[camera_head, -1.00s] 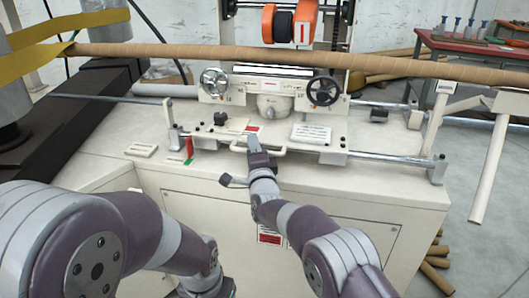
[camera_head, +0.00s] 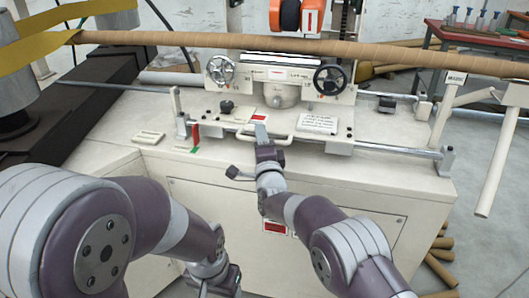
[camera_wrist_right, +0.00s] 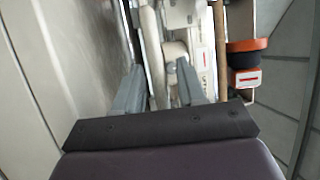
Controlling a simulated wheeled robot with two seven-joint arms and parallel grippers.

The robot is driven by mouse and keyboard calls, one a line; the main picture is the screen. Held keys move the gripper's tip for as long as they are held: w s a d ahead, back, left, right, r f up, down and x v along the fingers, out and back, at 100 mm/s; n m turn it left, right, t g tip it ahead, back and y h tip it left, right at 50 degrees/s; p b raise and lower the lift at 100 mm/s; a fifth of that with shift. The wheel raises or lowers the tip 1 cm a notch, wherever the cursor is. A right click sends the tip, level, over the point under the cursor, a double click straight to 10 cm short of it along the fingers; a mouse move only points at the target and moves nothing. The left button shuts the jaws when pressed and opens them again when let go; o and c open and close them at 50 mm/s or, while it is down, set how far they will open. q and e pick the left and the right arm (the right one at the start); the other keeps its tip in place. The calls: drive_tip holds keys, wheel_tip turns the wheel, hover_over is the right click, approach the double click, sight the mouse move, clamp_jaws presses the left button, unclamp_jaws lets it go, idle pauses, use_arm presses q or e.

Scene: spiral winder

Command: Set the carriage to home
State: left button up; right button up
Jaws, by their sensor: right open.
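The cream carriage (camera_head: 270,93) has two handwheels and sits on the rails in the middle of the winder bench. A cream bar handle (camera_head: 285,138) runs along its front. My right gripper (camera_head: 261,132) is at this handle, pointing away from me. In the right wrist view its two fingers (camera_wrist_right: 160,88) are apart, with a pale bar (camera_wrist_right: 151,50) running near and between them; contact cannot be told. A red upright piece (camera_head: 196,132) and a green mark (camera_head: 194,149) are left of the carriage. My left arm fills the lower left; its fingers do not show.
A long brown tube (camera_head: 390,53) crosses above the carriage. A front rail (camera_head: 395,150) ends at a post (camera_head: 446,160) on the right. A red table (camera_head: 480,45) stands at the back right.

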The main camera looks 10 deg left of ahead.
drive_tip(key=v, duration=1.1)
drive_tip(key=shift+p, duration=0.45)
drive_tip(key=shift+r, duration=0.1)
